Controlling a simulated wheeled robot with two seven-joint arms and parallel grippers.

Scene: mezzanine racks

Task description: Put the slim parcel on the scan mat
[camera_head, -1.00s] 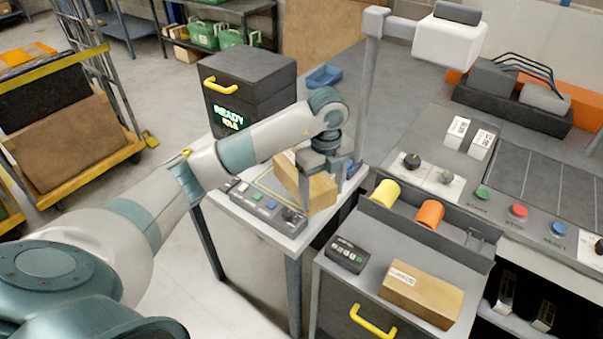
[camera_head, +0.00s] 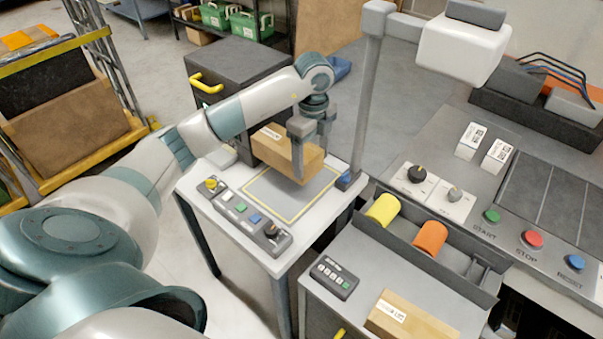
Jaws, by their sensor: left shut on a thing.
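A brown parcel (camera_head: 270,148) with a white label is held in my left gripper (camera_head: 311,150), which is shut on it. The parcel is above the far part of the scan mat (camera_head: 288,203), a grey mat with a yellow border on a white table. A gap seems to show under it, but its exact height is hard to tell. A second brown parcel (camera_head: 410,322) with a white label lies on the grey cabinet at the bottom right, partly cut off by the frame. My right gripper is not in view.
A button box (camera_head: 245,215) runs along the mat's near left edge. A grey post (camera_head: 369,95) carrying a white scanner head (camera_head: 462,48) stands right of the mat. A tray with yellow (camera_head: 383,209) and orange rolls (camera_head: 430,238) is at the right.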

